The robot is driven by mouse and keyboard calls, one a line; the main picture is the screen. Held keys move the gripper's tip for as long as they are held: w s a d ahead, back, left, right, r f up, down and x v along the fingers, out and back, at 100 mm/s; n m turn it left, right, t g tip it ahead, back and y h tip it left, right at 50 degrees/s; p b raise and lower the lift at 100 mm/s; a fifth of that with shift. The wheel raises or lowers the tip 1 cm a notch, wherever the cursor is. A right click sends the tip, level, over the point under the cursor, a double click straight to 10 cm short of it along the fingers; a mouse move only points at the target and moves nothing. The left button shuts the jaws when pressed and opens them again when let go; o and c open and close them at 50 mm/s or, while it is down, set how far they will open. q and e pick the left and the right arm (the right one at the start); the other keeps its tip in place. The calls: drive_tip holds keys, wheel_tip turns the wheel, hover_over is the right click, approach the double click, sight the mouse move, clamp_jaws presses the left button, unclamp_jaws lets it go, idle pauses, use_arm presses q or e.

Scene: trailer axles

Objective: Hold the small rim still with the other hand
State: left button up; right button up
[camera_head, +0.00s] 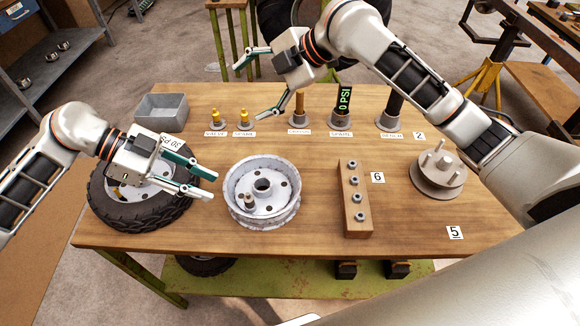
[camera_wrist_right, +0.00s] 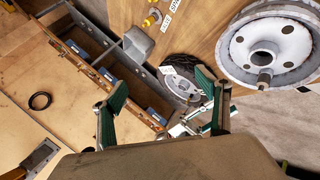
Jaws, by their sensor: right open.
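The small rim (camera_head: 267,207) is a bare white steel wheel lying flat in the middle of the table, with a centre hole and a metal stud or nut (camera_head: 248,201) standing on its disc. It also shows at the upper right of the right wrist view (camera_wrist_right: 289,47). My left gripper (camera_head: 214,187) is open and empty, its fingertips just left of the rim and apart from it, over the right side of the tyred wheel (camera_head: 110,205). My right gripper (camera_head: 247,92) is open and empty, high above the back of the table, behind the rim; its fingers show in its wrist view (camera_wrist_right: 165,105).
A wooden block with several nuts (camera_head: 356,215) stands right of the rim, and a hub with studs (camera_head: 438,172) farther right. Brass valve parts (camera_head: 244,116), a gauge reading 0 PSI (camera_head: 342,103) and a grey bin (camera_head: 163,108) line the back. Table between rim and block is clear.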

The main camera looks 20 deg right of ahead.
drive_tip(key=s+a+f+n+g+h, duration=0.1)
drive_tip(key=s+f+n+g+h, duration=0.25)
drive_tip(key=s+f, duration=0.5)
drive_tip(key=n+h, duration=0.3)
drive_tip(key=n, duration=0.1)
approach(286, 192)
drive_tip(key=shift+w+a+f+g, duration=0.1)
drive_tip(key=shift+w+a+g, duration=0.1)
drive_tip(key=shift+w+g, duration=0.2)
drive_tip(key=shift+f, duration=0.3)
drive_tip(key=f, duration=0.4)
drive_tip(key=w+f, duration=0.1)
drive_tip(key=f, duration=0.2)
drive_tip(key=shift+a, duration=0.25)
drive_tip(key=c, duration=1.8)
drive_tip(key=o, duration=0.6)
drive_tip(key=shift+c, duration=1.2)
